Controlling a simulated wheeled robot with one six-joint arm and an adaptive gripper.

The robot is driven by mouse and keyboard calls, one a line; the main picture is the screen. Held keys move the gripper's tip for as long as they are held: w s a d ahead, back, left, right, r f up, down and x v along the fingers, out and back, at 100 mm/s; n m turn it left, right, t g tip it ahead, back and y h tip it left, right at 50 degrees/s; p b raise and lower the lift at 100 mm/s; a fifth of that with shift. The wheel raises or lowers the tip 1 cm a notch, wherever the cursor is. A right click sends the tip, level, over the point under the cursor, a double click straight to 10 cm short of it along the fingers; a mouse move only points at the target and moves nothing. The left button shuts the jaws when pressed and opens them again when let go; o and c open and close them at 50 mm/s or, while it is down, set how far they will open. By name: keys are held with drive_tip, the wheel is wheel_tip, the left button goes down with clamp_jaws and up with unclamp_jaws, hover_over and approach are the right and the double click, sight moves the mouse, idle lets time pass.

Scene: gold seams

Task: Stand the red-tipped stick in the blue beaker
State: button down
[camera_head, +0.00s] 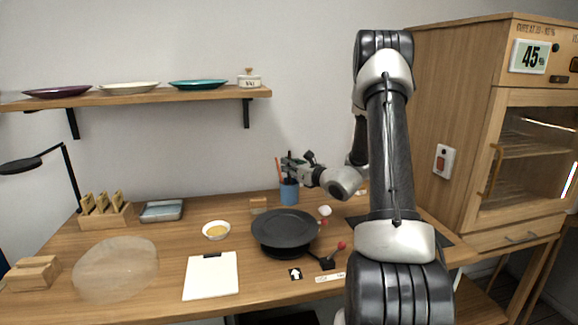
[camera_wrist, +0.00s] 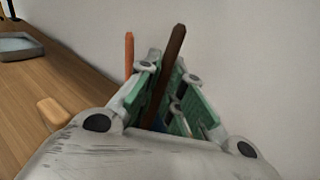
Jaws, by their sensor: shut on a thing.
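The blue beaker (camera_head: 289,191) stands upright near the back of the bench. An orange-red stick (camera_head: 278,168) leans out of its top left; it also shows in the wrist view (camera_wrist: 129,52), left of my gripper and apart from it. My gripper (camera_head: 290,162) is right above the beaker. In the wrist view its green pads (camera_wrist: 170,100) are shut on a dark brown stick (camera_wrist: 175,50), which stands up between them, slightly tilted. No red tip shows on the held stick; its lower end is hidden, so I cannot tell whether it is inside the beaker.
A black pan-like dish (camera_head: 284,230) lies in front of the beaker, with a red-knobbed lever (camera_head: 341,246) near it. A wooden block (camera_head: 258,205) is left of the beaker. A small bowl (camera_head: 216,230) and a clipboard (camera_head: 211,276) are further left. A wooden cabinet (camera_head: 460,120) stands right.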

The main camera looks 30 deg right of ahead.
drive_tip(key=c, duration=1.5)
unclamp_jaws()
drive_tip(key=shift+s, duration=0.1)
drive_tip(key=v, duration=1.2)
